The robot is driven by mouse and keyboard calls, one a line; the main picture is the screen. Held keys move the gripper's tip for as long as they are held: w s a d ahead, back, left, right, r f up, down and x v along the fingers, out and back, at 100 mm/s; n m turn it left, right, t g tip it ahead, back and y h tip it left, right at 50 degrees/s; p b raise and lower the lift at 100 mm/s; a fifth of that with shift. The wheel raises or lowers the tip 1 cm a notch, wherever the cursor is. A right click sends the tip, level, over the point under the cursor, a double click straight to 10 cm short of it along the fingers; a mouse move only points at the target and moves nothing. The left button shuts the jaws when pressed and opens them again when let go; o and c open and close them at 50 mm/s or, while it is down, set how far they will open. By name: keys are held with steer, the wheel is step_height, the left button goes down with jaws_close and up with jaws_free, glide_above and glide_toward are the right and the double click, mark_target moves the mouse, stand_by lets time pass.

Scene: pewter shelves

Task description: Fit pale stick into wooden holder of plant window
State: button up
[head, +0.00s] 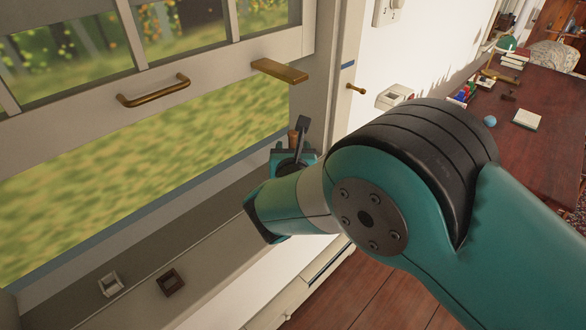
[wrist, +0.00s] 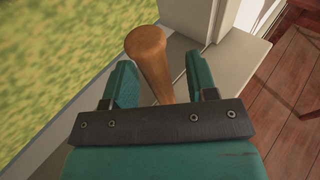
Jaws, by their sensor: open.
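A tan-brown wooden stick (wrist: 148,55) with a rounded end stands on the window sill in the wrist view. It is the only stick I see, and a small part of it shows in the head view (head: 293,137). My gripper (wrist: 160,68) is open, with one finger on each side of the stick. Whether either finger touches it I cannot tell. The stick's lower part is hidden behind the gripper. A small dark brown square holder (head: 171,282) with an open middle sits on the sill at the lower left. The head view mostly hides my gripper (head: 290,160).
A whitish square holder (head: 110,284) sits just left of the brown one. The raised window sash (head: 200,75) with a brass handle (head: 153,90) hangs above the sill. The sill (head: 215,232) between the holders and my gripper is clear. A red-brown table (head: 540,150) stands at the right.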

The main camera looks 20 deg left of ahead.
jaws_close()
steer(key=shift+r, duration=0.15)
